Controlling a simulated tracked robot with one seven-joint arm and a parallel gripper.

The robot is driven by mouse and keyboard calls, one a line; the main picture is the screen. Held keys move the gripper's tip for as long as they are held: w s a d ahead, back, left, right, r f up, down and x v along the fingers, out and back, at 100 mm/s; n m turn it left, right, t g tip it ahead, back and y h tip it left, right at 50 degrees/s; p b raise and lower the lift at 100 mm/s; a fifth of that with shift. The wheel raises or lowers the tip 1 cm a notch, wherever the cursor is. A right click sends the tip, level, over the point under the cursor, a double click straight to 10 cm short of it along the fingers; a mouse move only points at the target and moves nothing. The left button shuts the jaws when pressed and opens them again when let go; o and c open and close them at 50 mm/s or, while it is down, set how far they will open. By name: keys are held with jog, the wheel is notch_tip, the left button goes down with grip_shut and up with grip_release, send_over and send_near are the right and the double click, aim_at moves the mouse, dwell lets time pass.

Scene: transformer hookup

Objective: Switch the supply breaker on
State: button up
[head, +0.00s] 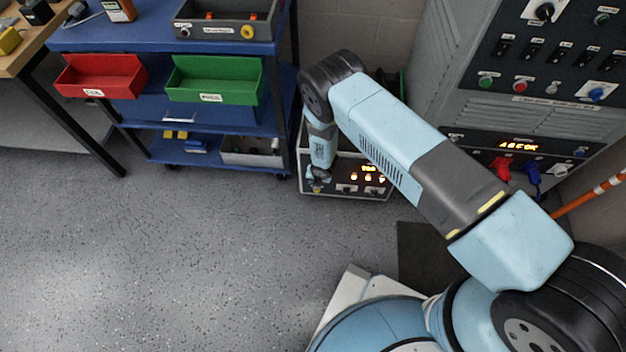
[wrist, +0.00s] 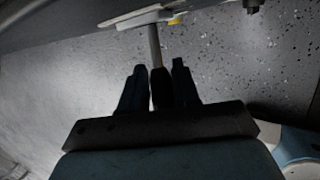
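A low unit (head: 345,191) stands on the floor below the panel, with an orange display and several lit buttons on its face. My arm reaches down to its left end. My gripper (head: 318,181) is small and mostly hidden there in the head view. In the wrist view my gripper (wrist: 158,76) has its two dark fingers on either side of a lever, which has a grey shaft (wrist: 155,45) and a dark grip. The gaps beside the grip are very thin, and I cannot tell whether the fingers press on it. The lever's mounting is at the top edge.
A tall grey cabinet (head: 455,70) with switches, a lit display, and red and blue plugs stands at the right. A blue cart (head: 155,45) with red and green bins is at the left. The floor (head: 180,250) in front is clear.

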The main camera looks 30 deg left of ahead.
jog(key=o, duration=0.3)
jog(key=shift+s+a, duration=0.1)
jog(key=shift+s, duration=0.05)
jog(key=shift+o, duration=0.2)
jog(key=shift+r, duration=0.15)
jog(key=v, duration=1.3)
jog(key=shift+r, duration=0.25)
